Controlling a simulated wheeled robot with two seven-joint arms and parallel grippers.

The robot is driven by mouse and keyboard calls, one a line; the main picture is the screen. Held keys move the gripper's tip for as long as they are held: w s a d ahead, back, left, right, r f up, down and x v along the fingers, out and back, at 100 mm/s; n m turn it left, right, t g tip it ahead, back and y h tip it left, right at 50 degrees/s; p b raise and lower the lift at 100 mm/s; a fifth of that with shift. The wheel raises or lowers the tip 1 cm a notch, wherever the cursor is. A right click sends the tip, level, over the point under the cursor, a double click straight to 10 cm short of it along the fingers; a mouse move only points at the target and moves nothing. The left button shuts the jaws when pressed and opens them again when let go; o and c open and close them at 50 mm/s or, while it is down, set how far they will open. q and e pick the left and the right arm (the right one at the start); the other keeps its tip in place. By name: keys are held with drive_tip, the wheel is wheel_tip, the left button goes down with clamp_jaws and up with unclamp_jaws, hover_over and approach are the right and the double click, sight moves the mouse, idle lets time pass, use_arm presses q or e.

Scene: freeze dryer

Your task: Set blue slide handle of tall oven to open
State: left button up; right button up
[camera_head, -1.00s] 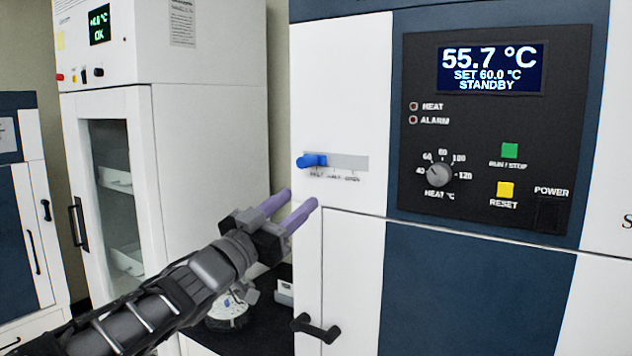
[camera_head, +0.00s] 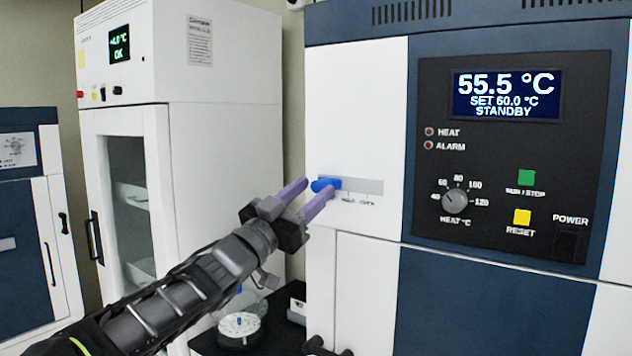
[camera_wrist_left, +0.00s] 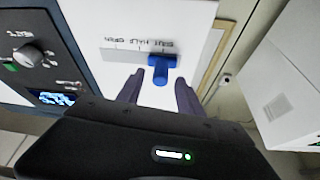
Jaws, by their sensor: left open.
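The tall oven (camera_head: 354,100) has a white and dark blue front. Its blue slide handle (camera_head: 325,184) sits at the left end of a grey slot plate (camera_head: 362,186), at the shut end of the printed scale. My left gripper (camera_head: 318,189) is open, with its purple fingertips at the handle. In the left wrist view the blue handle (camera_wrist_left: 161,68) lies ahead of and between the two open fingers (camera_wrist_left: 160,88). I cannot tell whether they touch it. My right gripper is not in view.
The oven's control panel (camera_head: 505,225) is right of the slot, with a dial, green and yellow buttons and a display reading 55.5 °C, STANDBY. A white cabinet (camera_head: 225,140) stands left. A black bench (camera_head: 275,330) with small equipment is below my arm.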

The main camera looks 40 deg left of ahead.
use_arm(q)
drive_tip(key=shift+x, duration=1.05)
drive_tip(key=shift+c, duration=0.3)
clamp_jaws()
idle(0.3)
